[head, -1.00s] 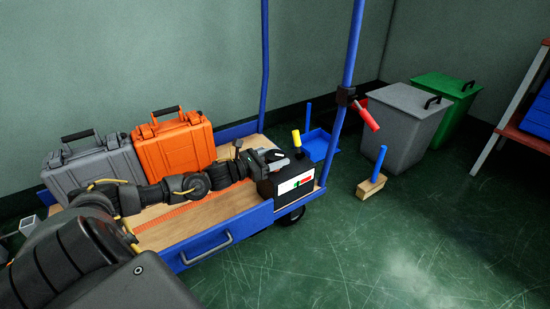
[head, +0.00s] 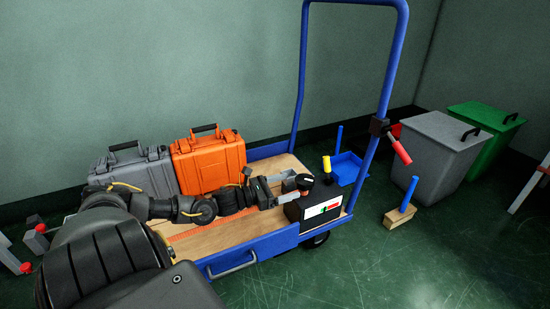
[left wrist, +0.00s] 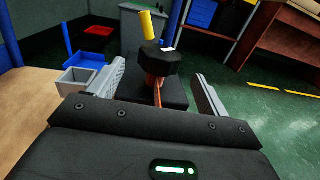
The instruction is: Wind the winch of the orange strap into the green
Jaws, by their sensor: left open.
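The winch is a black box (head: 318,207) at the right end of the blue cart's deck. A black knob (head: 306,181) with a white mark sits on it. Its front has a gauge (head: 322,208) with white, green and red parts; the needle is too small to read. The orange strap (head: 190,233) runs along the deck, partly behind my arm; a bit shows below the knob in the left wrist view (left wrist: 156,92). My left gripper (head: 291,187) is open and empty, just left of the knob. In the left wrist view the knob (left wrist: 160,60) appears between and beyond its fingers. My right gripper is not in view.
A yellow-handled lever (head: 327,164) stands close behind the knob. The cart's blue upright (head: 391,75) with a red handle (head: 400,152) rises to the right. A brush (head: 401,214) and bins (head: 430,155) stand beyond.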

